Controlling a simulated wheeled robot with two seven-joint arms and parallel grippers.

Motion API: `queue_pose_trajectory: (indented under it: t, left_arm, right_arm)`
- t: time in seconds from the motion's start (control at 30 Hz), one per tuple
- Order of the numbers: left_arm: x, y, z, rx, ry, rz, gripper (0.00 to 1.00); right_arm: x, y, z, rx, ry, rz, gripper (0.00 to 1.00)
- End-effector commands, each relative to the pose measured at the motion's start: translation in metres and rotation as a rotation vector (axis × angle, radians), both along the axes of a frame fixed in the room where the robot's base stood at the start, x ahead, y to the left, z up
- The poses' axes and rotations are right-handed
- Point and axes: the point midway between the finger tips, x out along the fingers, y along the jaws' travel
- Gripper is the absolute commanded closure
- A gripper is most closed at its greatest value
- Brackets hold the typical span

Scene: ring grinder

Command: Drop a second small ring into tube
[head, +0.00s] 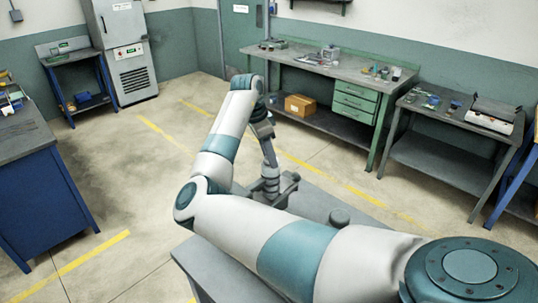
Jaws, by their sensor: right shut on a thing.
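My right arm comes in from the lower right, bends at the left and reaches up to the middle of the view. My right gripper (264,131) points down, just above a slim grey upright tube (269,155). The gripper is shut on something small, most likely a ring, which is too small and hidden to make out. The tube stands on a dark grey grinder (285,186), partly hidden behind my arm. I cannot tell whether the gripper touches the tube's top. My left gripper is not in view.
The grinder stands on a grey table (315,203), largely covered by my arm. Behind it are a green workbench (300,62) with a cardboard box (300,106) on its shelf and a grey bench (440,118) at right. A blue bench (35,140) stands left. The floor between is clear.

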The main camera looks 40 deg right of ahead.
Motion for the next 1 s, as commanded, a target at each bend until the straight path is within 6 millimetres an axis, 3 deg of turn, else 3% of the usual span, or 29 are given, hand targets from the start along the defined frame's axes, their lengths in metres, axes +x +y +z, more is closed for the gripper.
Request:
queue_pose_trajectory:
  t: [0.83,0.87,0.9,0.93,1.0]
  left_arm:
    - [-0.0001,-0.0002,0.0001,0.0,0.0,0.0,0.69]
    - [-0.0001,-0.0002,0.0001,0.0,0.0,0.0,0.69]
    - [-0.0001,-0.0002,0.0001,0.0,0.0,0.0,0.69]
    - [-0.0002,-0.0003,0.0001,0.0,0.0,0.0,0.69]
    - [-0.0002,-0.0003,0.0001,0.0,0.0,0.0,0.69]
  right_arm:
    - [0.0002,-0.0001,-0.0006,0.0,-0.001,0.0,0.87]
    - [0.0002,-0.0001,-0.0006,0.0,-0.001,0.0,0.62]
    - [0.0002,-0.0001,-0.0006,0.0,-0.001,0.0,0.52]
    - [0.0002,-0.0001,-0.0006,0.0,-0.001,0.0,0.45]
    - [0.0002,-0.0001,-0.0006,0.0,-0.001,0.0,0.42]
